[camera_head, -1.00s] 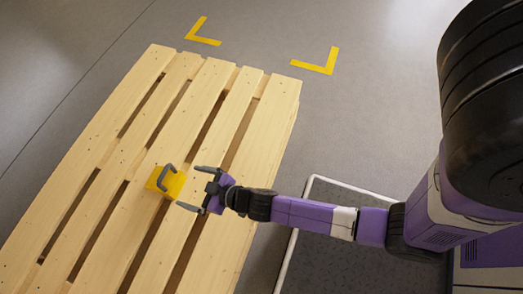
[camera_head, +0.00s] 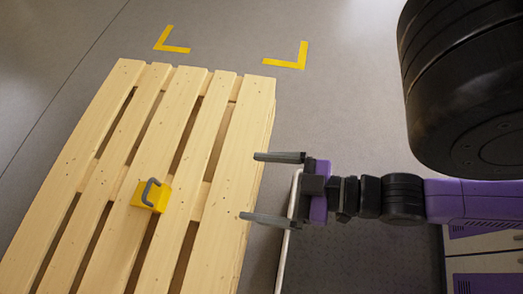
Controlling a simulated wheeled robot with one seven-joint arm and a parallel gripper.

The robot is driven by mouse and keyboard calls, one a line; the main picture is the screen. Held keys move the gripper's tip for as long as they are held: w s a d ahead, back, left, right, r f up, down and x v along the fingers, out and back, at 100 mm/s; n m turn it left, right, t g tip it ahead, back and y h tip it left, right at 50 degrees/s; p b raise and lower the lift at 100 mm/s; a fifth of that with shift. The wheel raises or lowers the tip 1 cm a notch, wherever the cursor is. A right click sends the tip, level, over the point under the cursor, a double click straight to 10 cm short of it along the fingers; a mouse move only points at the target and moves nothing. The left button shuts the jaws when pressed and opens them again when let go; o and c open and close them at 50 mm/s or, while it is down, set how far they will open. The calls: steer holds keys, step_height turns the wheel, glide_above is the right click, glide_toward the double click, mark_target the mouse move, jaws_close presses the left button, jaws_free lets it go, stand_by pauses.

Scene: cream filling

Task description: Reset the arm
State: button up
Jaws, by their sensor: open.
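My gripper (camera_head: 248,187) is open and empty, its two dark fingers pointing left, apart from each other. Its fingertips show over the right edge of the wooden pallet (camera_head: 192,140). My purple and black arm reaches in from the right side of the picture. A yellow block with a grey handle (camera_head: 150,197) sits on the pallet, to the left of my gripper and apart from it.
Two yellow corner marks (camera_head: 170,42) (camera_head: 288,58) lie on the grey floor beyond the pallet. A dark surface with a pale edge (camera_head: 292,230) lies below my arm. The floor between the pallet and the upper right is clear.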

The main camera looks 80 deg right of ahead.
step_height(320, 180, up, 23)
steer(key=p, duration=2.3)
steer(key=shift+r, duration=0.2)
